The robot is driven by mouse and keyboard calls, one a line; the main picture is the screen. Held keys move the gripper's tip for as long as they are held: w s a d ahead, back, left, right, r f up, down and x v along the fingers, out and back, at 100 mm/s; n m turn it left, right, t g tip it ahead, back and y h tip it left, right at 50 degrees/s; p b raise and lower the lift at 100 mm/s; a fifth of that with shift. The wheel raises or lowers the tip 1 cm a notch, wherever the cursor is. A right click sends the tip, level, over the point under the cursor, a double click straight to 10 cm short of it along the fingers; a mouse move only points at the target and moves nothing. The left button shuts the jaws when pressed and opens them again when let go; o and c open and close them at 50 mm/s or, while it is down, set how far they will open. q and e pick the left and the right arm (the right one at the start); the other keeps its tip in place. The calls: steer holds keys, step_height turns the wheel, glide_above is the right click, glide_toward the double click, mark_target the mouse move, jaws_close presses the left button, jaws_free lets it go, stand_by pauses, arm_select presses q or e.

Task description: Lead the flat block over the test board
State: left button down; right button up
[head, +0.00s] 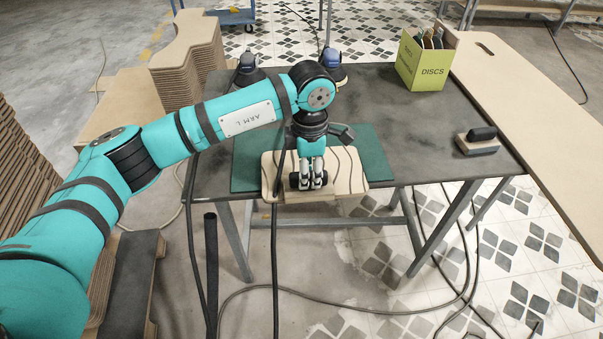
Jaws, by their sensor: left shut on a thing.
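My left gripper (312,184) reaches down over the test board (347,172), a pale wooden board with dark wavy stripes. Its fingers are shut on a dark, rounded piece that shows on both sides of them, which I take to be the flat block (294,181). The block is at the board's middle to left part; the fingers and wrist hide most of it, and I cannot tell whether it touches the board. The board lies on a green mat (377,152) at the table's front edge and juts slightly past it. My right gripper is not in view.
A second block (478,141) with a black grip lies at the table's right. A green discs box (425,62) stands at the back right. Two power tools, one dark (248,70) and one blue (333,67), sit at the back. Cables hang in front.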

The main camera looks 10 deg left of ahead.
mark_target(324, 172)
arm_select(q)
steer(key=shift+w+d+f, duration=0.15)
steer(key=shift+w+d, duration=0.05)
steer(key=shift+d, duration=0.75)
steer(key=shift+w, duration=0.1)
steer(key=shift+w+d+b, duration=0.2)
steer(key=shift+d+b, duration=0.5)
steer(key=shift+w+d, duration=0.25)
steer(key=shift+d, duration=0.55)
steer(key=shift+b, duration=0.3)
steer(key=shift+w+d+b, duration=0.15)
steer(key=shift+d+b, duration=0.15)
steer(key=shift+d, duration=0.3)
steer(key=shift+w+d+b, duration=0.15)
steer(key=shift+w+d, duration=0.05)
steer(key=shift+d, duration=0.3)
steer(key=shift+w+d+b, duration=0.15)
steer(key=shift+d, duration=0.35)
